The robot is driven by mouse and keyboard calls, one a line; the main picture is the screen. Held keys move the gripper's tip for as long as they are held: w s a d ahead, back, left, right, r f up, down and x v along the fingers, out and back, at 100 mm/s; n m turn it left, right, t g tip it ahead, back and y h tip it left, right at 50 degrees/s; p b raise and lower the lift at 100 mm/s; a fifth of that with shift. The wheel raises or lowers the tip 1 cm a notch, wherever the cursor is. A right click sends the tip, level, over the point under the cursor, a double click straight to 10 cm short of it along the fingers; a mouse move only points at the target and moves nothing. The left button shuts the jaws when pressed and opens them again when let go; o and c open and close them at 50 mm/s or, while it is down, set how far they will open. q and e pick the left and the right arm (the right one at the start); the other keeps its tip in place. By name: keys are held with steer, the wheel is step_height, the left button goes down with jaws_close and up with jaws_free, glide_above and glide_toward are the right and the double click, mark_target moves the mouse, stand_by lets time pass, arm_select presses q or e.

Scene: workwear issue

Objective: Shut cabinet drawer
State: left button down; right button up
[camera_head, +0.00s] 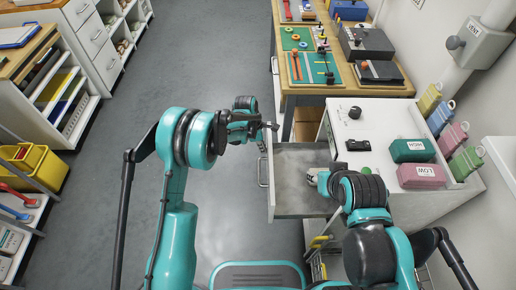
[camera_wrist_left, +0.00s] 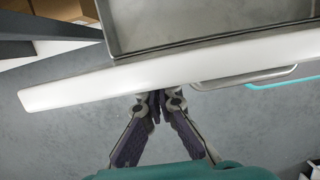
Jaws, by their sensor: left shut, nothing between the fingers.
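The cabinet drawer (camera_head: 298,160) is pulled out to the left from the white cabinet (camera_head: 390,118), and its grey inside looks empty where it shows. My left gripper (camera_head: 272,126) is shut and empty at the far end of the drawer's front. In the left wrist view, its fingertips (camera_wrist_left: 158,94) are at the white drawer front (camera_wrist_left: 130,80), just left of the handle (camera_wrist_left: 245,78); I cannot tell whether they touch. My right arm reaches over the drawer's right part and hides some of it. Its gripper is mostly hidden, so its jaws cannot be read.
The cabinet top carries a green box (camera_head: 412,150), a pink box (camera_head: 421,176) and small dark items. A wooden workbench (camera_head: 345,88) with tools stands behind it. White shelving and a yellow bin (camera_head: 40,165) are at the left. The grey floor between is clear.

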arm_select(q)
steer(key=d, duration=1.3)
steer(key=shift+d, duration=0.1)
